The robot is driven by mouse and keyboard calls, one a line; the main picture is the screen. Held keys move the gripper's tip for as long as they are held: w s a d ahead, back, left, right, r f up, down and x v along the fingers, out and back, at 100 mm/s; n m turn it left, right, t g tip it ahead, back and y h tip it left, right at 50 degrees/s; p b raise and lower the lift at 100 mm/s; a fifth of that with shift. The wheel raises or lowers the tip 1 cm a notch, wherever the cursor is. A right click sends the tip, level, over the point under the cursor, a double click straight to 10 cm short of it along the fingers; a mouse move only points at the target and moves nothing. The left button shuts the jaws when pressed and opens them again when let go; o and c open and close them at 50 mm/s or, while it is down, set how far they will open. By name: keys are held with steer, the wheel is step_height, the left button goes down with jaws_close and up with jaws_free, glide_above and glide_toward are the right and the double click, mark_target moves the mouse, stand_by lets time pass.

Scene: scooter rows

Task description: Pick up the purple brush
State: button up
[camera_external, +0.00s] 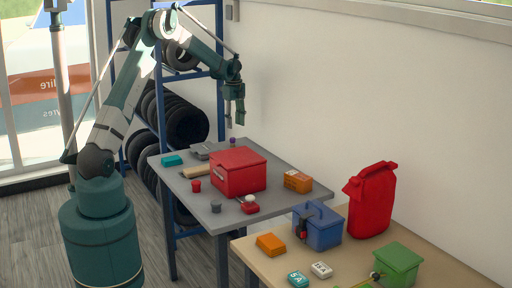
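A small purple-topped object (233,141), which looks like the purple brush, stands near the back edge of the grey table (240,212), behind the red box. It is tiny in this view, so its shape is hard to make out. My gripper (234,120) points down above it, with a gap between the fingertips and the purple top. The two fingers appear apart, with nothing seen between them.
A red box (239,172) fills the table's middle. A tyre rack (185,125) stands behind; a wall borders the right.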

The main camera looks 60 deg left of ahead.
mark_target(233, 138)
steer(key=shift+a+f+m, duration=0.3)
steer(key=shift+a+f, duration=0.95)
steer(key=shift+f, duration=0.15)
steer(key=shift+f, duration=1.3)
steer(key=shift+a+f+b, duration=0.1)
steer(key=shift+f+b, duration=0.35)
steer(key=shift+f, duration=2.15)
steer(key=c, duration=0.9)
